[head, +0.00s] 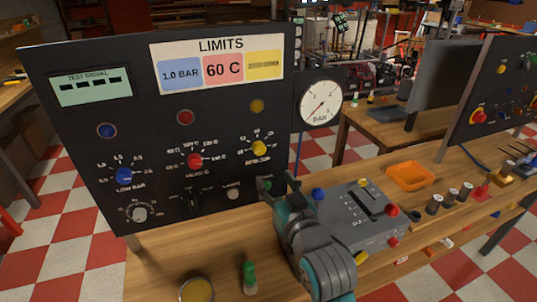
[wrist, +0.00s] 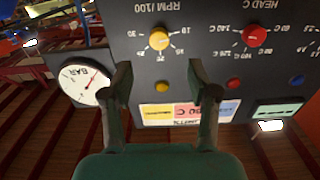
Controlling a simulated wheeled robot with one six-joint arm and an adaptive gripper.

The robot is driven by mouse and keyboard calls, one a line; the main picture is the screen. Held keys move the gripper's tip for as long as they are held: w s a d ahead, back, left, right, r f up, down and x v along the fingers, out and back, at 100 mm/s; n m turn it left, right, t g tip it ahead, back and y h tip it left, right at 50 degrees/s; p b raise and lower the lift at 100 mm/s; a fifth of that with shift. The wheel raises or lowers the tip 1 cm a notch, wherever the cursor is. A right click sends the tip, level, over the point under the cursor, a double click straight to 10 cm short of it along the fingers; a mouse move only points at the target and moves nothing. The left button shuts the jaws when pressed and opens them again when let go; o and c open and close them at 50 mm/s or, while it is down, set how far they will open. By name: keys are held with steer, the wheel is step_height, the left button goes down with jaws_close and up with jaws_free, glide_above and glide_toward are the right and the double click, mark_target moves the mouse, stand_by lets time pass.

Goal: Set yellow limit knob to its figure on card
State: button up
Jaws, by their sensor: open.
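The yellow limit knob (head: 259,148) sits on the dark upright panel, right of the red and blue knobs. In the wrist view the yellow knob (wrist: 159,40) appears upside down, ringed by white figures under "RPM/100"; I cannot tell its exact setting. The LIMITS card (head: 218,60) reads 1.0 BAR on blue and 60 C on red; its yellow field (head: 264,64) is too small to read. My gripper (wrist: 162,72) is open and empty, its fingers framing a space below the knob in the wrist view, apart from it.
A yellow lamp (head: 257,106) is above the yellow knob. A BAR gauge (head: 320,103) is at the panel's right. The red knob (head: 194,161) and blue knob (head: 123,175) are to the left. A grey control box (head: 358,220) and a green-topped peg (head: 249,275) stand on the bench.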

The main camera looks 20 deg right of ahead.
mark_target(260, 150)
steer(key=w, duration=0.7)
steer(key=w+r, duration=0.1)
steer(key=w, duration=0.3)
steer(key=shift+w+d, duration=0.1)
jaws_close()
